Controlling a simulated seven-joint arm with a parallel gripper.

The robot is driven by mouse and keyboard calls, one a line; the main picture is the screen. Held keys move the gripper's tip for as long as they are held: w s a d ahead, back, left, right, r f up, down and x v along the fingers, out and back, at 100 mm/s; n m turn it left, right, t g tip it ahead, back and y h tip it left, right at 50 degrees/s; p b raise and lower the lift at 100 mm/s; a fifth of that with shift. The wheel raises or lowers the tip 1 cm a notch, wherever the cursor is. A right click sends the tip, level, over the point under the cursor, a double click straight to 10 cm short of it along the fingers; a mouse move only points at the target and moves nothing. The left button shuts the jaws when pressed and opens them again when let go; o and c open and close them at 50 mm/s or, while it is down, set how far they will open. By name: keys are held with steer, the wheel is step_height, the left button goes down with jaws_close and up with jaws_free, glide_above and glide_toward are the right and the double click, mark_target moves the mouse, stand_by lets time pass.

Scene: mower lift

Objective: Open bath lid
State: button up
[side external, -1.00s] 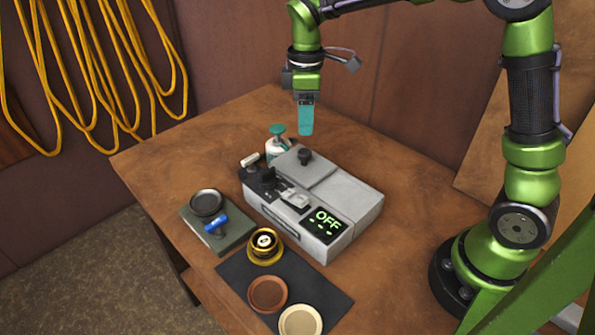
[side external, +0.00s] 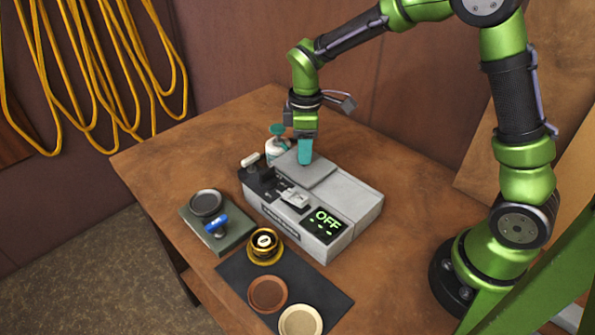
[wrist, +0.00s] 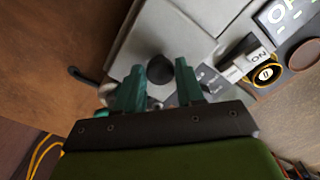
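The bath is a grey box-shaped machine (side external: 352,203) on the wooden table, with a display reading OFF. Its flat grey lid (side external: 318,176) lies closed on the rear left part of the top; the lid also fills the upper middle of the wrist view (wrist: 172,35). A round black knob (wrist: 160,69) stands on the lid. My gripper (side external: 305,160) points down at the knob, which it hides in the side view. In the wrist view its teal fingers (wrist: 160,82) are apart, one on each side of the knob, with gaps visible.
A white bottle with a teal top (side external: 277,145) stands close behind the machine's left end. In front are a dark green block (side external: 228,238) with a blue-handled item, a gold cup (side external: 264,246), and a dark mat (side external: 236,280) with round discs. The table right of the machine is clear.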

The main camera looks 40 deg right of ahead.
jaws_close()
steer(key=s, duration=0.9)
steer(key=shift+s, duration=0.35)
steer(key=shift+o, duration=2.3)
jaws_free()
step_height(320, 180, up, 17)
